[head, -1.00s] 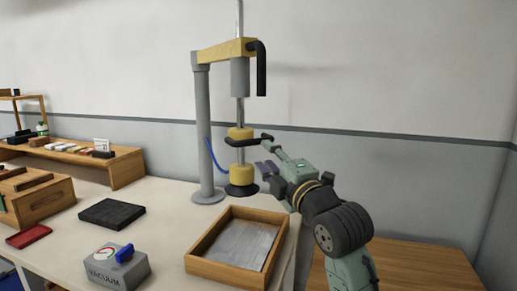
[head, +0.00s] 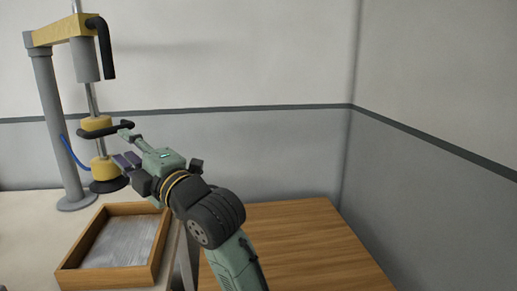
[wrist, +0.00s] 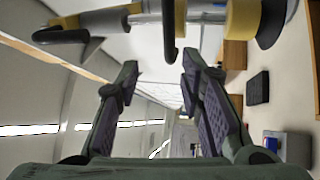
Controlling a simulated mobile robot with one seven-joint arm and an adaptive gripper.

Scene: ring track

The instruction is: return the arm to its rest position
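My arm reaches up from the lower middle of the head view. My gripper (head: 127,160) is at its end, just right of the lifting device's lower yellow body (head: 105,170). In the wrist view my gripper (wrist: 158,75) has its two purple-padded fingers well apart, with nothing between them. The black handle (head: 105,130) of the lifting device is close to the gripper in the head view. Whether they touch is unclear.
The lifting device's grey post (head: 55,130) stands on the pale table (head: 25,225). A wooden tray (head: 68,279) with a grey bottom is in front of it. A wooden surface (head: 300,245) to the right is bare. A dark block (wrist: 258,88) shows in the wrist view.

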